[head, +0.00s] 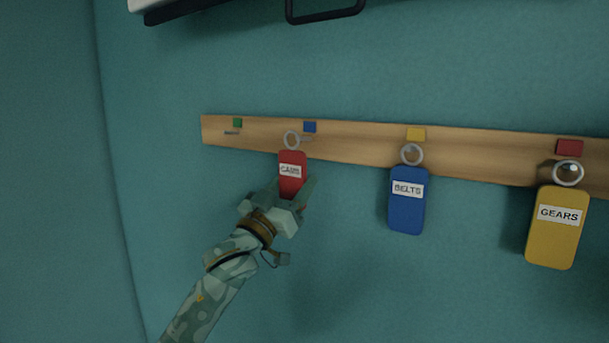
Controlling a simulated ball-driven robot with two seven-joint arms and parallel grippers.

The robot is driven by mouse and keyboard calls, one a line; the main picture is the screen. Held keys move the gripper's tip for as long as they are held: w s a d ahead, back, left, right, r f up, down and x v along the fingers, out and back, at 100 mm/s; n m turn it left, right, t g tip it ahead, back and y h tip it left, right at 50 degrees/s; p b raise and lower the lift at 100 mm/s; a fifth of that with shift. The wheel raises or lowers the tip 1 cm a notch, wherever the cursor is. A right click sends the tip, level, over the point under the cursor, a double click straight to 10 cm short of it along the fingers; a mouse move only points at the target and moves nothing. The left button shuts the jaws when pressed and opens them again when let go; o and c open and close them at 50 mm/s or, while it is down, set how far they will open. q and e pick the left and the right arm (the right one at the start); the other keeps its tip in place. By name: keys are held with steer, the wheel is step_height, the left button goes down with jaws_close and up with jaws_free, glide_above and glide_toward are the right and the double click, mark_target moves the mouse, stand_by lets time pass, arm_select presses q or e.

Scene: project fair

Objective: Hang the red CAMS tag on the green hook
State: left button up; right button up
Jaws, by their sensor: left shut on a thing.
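The red CAMS tag (291,160) hangs upright below its metal ring (291,140), in front of the wooden rail. My left gripper (292,191) is shut on the lower part of the tag and hides its bottom end. The ring is beside the peg under the blue marker (310,127); I cannot tell whether the ring is still around that peg. The green marker (237,122) is at the rail's left end, with a small dark hook (232,133) just below it and no tag there. My right gripper is out of view.
The wooden rail (355,146) runs across the teal wall. The blue BELTS tag (407,210) hangs under the yellow marker (416,134), and the yellow GEARS tag (553,247) under the red marker (569,147). A black handle-like frame (326,17) is above. Wall below the rail's left end is clear.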

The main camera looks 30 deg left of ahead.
mark_target(292, 173)
arm_select(q)
steer(key=shift+s, duration=0.45)
steer(key=shift+s+a, duration=0.1)
steer(key=shift+s, duration=1.2)
steer(key=shift+s+r, duration=0.15)
steer(key=shift+r, duration=0.2)
steer(key=shift+s+d+r, duration=0.9)
steer(key=shift+d+r, duration=0.05)
steer(key=shift+d, duration=0.2)
steer(key=s+d+f+b, duration=0.3)
steer(key=f+b, duration=0.7)
steer(key=f, duration=1)
steer(key=s+d+f+y+b, duration=0.1)
steer(key=s+d+f+b, duration=0.3)
steer(key=f+b, duration=0.6)
steer(key=s+d+f+b, duration=0.4)
steer(key=f+b, duration=0.7)
steer(key=f, duration=2)
steer(key=shift+s+f+n+y, duration=0.15)
steer(key=shift+s+n+y, duration=0.2)
steer(key=shift+s, duration=0.9)
